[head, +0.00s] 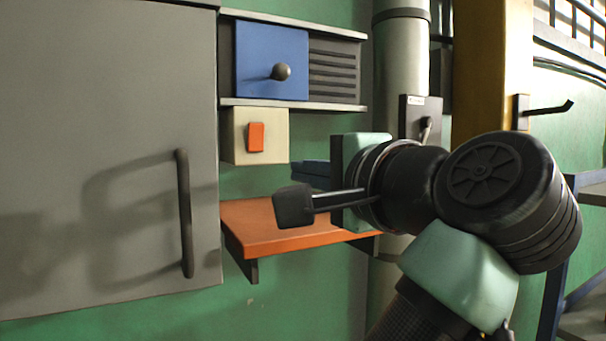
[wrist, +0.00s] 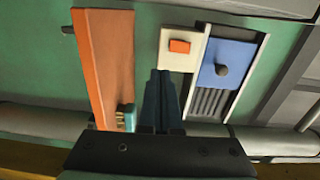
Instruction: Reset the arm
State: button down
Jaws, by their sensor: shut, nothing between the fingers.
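My gripper (head: 298,170) is in the middle of the head view, its dark blue fingers pointing left. It is in front of the green wall, just below the cream switch box and above the orange shelf. In the wrist view the fingers (wrist: 158,74) lie together with nothing between them, their tips near the lower edge of the switch box. My arm comes in from the lower right and is bent. It hides part of the wall and the shelf's right end in the head view.
A cream box (head: 277,133) with an orange rocker switch (head: 256,137) sits under a blue sliding panel (head: 262,55) with a dark knob. The orange shelf (head: 262,228) is below. A grey cabinet door (head: 90,110) with a bar handle is left; a pipe (head: 402,75) and yellow column (head: 490,65) are right.

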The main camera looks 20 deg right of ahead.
jog(key=s+a+n+t+b, duration=0.2)
jog(key=s+a+n+t, duration=0.3)
jog(key=a+n, duration=0.3)
jog(key=s+a+n+t+b, duration=0.2)
jog(key=s+a+n+t, duration=0.2)
jog(key=s+a+n, duration=0.3)
jog(key=a+n, duration=0.2)
jog(key=a, duration=0.2)
jog(key=shift+s+r+n+t+h, duration=0.15)
jog(key=shift+s+n+t+h, duration=0.15)
jog(key=shift+t, duration=0.1)
